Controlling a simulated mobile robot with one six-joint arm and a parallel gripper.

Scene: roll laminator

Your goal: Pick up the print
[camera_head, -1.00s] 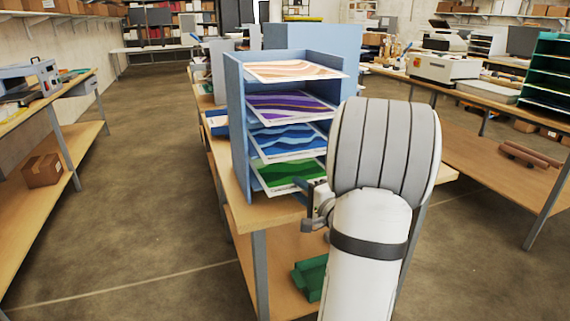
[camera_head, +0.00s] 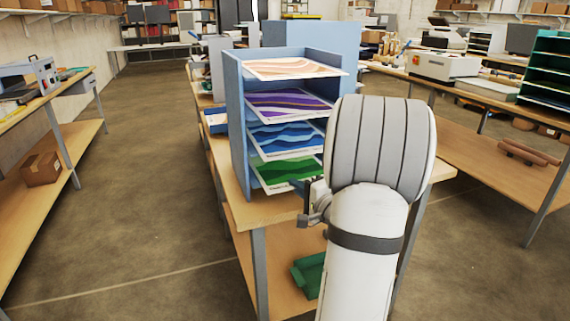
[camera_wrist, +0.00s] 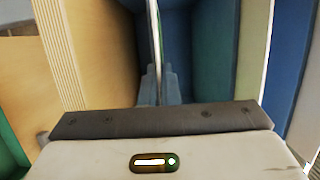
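The shelf rack holds several patterned prints. The green print (camera_head: 288,172) lies on its lowest level, with its front part sticking out. Blue (camera_head: 288,138), purple (camera_head: 285,104) and orange (camera_head: 290,69) prints lie on the levels above. My gripper (camera_head: 312,200) is at the front of the rack, low and close to the green print's right front corner, partly hidden by my arm. In the wrist view, my gripper (camera_wrist: 158,85) has its two fingers close together with a narrow gap. A thin sheet edge (camera_wrist: 155,35) runs edge-on between them; its pattern is not visible there.
The blue rack (camera_head: 238,130) stands on a wooden table (camera_head: 270,212). A green object (camera_head: 308,275) lies on the lower shelf. A side table (camera_head: 80,145) with a cardboard box (camera_head: 41,169) is at left, another table (camera_head: 490,150) at right. The left aisle floor is clear.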

